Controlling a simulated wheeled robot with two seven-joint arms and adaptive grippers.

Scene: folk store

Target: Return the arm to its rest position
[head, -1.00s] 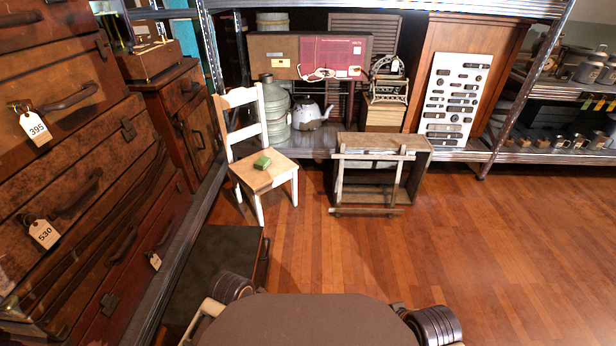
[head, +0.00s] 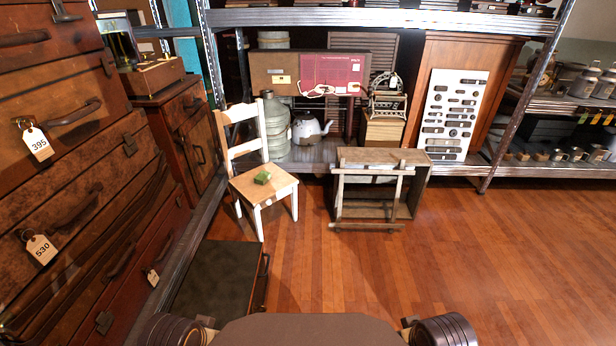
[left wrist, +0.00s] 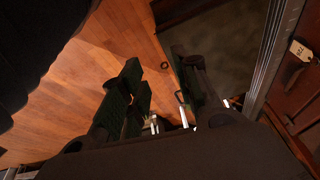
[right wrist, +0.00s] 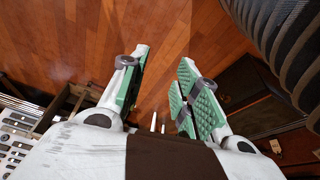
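My left gripper (left wrist: 163,90) shows in the left wrist view. Its two dark green-padded fingers stand apart with nothing between them, over the wooden floor and a dark flat case. My right gripper (right wrist: 161,88) shows in the right wrist view. Its green-padded fingers are apart and empty above the wooden floor. In the head view only rounded parts of my arms show at the bottom edge, either side of my body. Both grippers are hidden there.
A black-topped case (head: 218,275) lies on the floor at left. Stacked suitcases (head: 75,190) line the left. The floor (head: 520,255) at right is clear.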

